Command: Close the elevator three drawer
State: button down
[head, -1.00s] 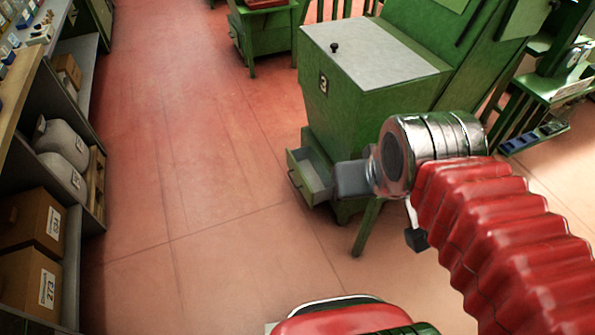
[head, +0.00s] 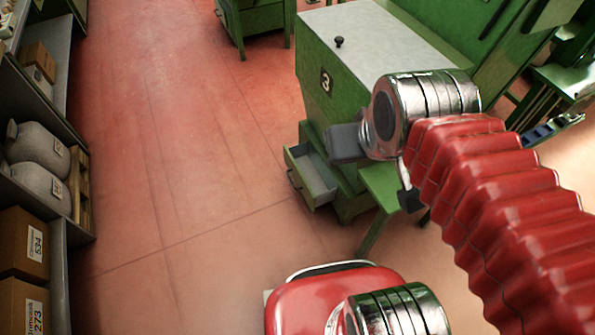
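The elevator marked 3 is a green cabinet (head: 335,88) with a grey top, right of centre in the head view. Its small drawer (head: 318,180) stands open low on the left side, with a green front, a small handle and a grey inside that looks empty. The end of my arm, with a grey block as part of my gripper (head: 347,144), hangs in the picture just above and right of the drawer and overlaps the cabinet. I cannot tell its distance from the drawer. The fingers cannot be made out.
Shelves on the left hold grey sacks (head: 40,160) and cardboard boxes (head: 22,243). A green stand (head: 255,18) is at the top. The red floor (head: 190,170) between shelves and cabinet is clear. A green leg (head: 374,233) stands right of the drawer.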

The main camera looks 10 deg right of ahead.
aim_at(315, 192)
jog(key=u, duration=0.05)
jog(key=k, duration=0.65)
jog(key=u, duration=0.25)
jog(key=i, duration=1.2)
jog(key=u, duration=1.15)
jog(key=i, duration=0.75)
jog(key=u, duration=0.45)
